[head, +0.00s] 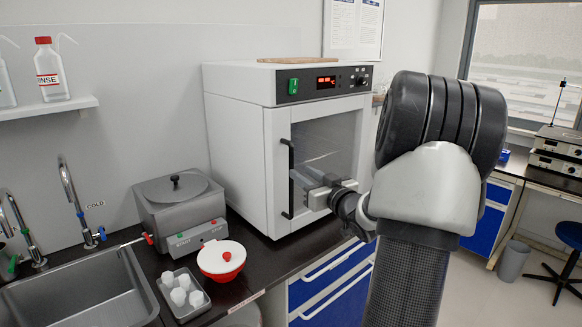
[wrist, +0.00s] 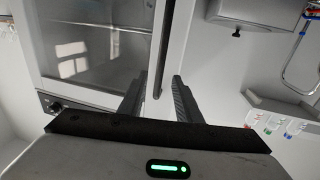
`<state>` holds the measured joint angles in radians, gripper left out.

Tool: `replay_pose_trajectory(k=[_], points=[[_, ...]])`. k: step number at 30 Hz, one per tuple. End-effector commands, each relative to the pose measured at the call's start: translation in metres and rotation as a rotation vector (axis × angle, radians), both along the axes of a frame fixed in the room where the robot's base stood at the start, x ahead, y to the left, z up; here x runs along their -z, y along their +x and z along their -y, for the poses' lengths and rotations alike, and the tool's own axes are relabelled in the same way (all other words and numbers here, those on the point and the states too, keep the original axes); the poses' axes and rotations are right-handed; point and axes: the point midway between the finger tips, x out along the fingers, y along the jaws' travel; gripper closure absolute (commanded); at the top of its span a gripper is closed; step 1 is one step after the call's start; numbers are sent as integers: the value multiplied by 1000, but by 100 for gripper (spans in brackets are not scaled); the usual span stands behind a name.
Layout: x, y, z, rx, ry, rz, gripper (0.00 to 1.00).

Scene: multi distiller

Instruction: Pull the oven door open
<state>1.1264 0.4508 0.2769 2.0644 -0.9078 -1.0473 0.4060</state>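The oven (head: 238,160) is a white box on the dark counter, with a glass-windowed front door (head: 325,150) that looks closed. Its black vertical bar handle (head: 287,180) is at the left edge of the door. My gripper (head: 306,180) is in front of the door at the handle's lower half. In the wrist view, which is turned over, my gripper (wrist: 158,95) is open, with the dark handle (wrist: 164,45) lying between its two fingers and a gap on each side. The oven door's glass (wrist: 95,45) fills the left of that view. My arm hides the door's lower right.
A grey distiller (head: 178,205), a red bowl with a white lid (head: 221,260), a tray of small white cups (head: 183,293) and a sink (head: 85,290) are left of the oven. Blue drawers (head: 330,285) are below the counter. Open floor shows at right.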

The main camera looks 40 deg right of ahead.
Motion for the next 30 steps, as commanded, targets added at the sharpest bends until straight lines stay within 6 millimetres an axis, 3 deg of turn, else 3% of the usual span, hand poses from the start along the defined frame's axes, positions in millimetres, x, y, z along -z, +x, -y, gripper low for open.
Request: replay_pose_trajectory(k=[6,12,24,30], points=[[0,45,4,-2,1,2,69],[0,69,8,-1,1,1,69],[0,76,9,1,0,0,69],[0,76,9,1,0,0,100]])
